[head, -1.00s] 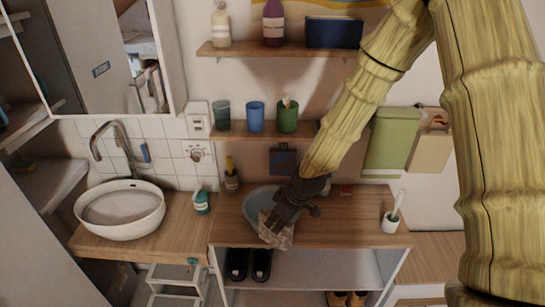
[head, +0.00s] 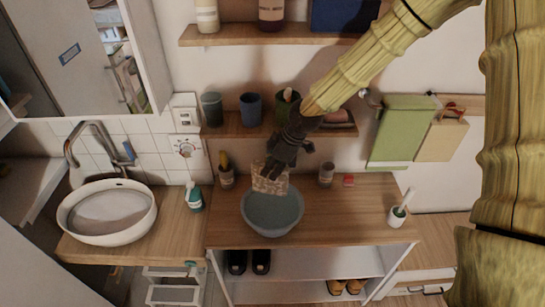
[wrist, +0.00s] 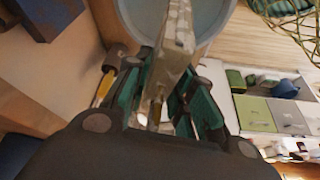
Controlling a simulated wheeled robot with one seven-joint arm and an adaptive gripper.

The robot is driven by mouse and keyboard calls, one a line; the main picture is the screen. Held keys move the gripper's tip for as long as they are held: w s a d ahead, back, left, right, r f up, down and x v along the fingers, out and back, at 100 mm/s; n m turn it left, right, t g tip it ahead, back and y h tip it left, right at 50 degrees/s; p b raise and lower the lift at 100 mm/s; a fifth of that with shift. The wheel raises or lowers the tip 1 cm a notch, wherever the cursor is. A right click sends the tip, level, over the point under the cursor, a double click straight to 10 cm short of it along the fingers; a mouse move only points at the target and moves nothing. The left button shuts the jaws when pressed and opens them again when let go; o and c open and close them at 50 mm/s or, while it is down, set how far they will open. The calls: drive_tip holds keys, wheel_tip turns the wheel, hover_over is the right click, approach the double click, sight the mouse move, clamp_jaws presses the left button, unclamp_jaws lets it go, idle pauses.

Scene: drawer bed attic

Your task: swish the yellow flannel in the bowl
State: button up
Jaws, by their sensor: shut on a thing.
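The grey-blue bowl (head: 293,222) stands on the wooden counter, and part of it shows at the top of the wrist view (wrist: 225,12). My gripper (head: 274,165) is shut on a cloth (head: 268,182), which looks beige with a brownish pattern rather than plain yellow. The cloth hangs down at the back edge of the bowl, overlapping its back rim in the head view. I cannot tell whether it touches the rim or the water. In the wrist view the cloth (wrist: 175,40) stands edge-on between the green-padded fingers. The fingertips are partly hidden by the cloth.
A yellow-handled brush in a holder (head: 226,175) and a jar (head: 326,175) stand behind the bowl. A white cup with a brush (head: 397,217) is at the counter's right. A shelf with cups (head: 250,125) is close behind my gripper. The white sink (head: 108,212) is left.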

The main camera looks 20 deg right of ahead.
sight(274, 184)
drive_tip(key=f+b, duration=0.3)
drive_tip(key=shift+s+d+f, duration=0.15)
drive_tip(key=shift+d+f, duration=0.1)
drive_tip(key=shift+f, duration=0.15)
drive_tip(key=shift+s+a+f+b, duration=0.1)
drive_tip(key=shift+s+f+b, duration=0.15)
drive_tip(key=shift+f+b, duration=0.4)
wheel_tip(274, 184, down, 2)
drive_tip(key=shift+w+f+b, duration=0.1)
drive_tip(key=shift+w+b, duration=0.05)
drive_tip(key=shift+b, duration=0.2)
wheel_tip(274, 184, down, 7)
drive_tip(key=b, duration=0.3)
drive_tip(key=shift+b, duration=0.3)
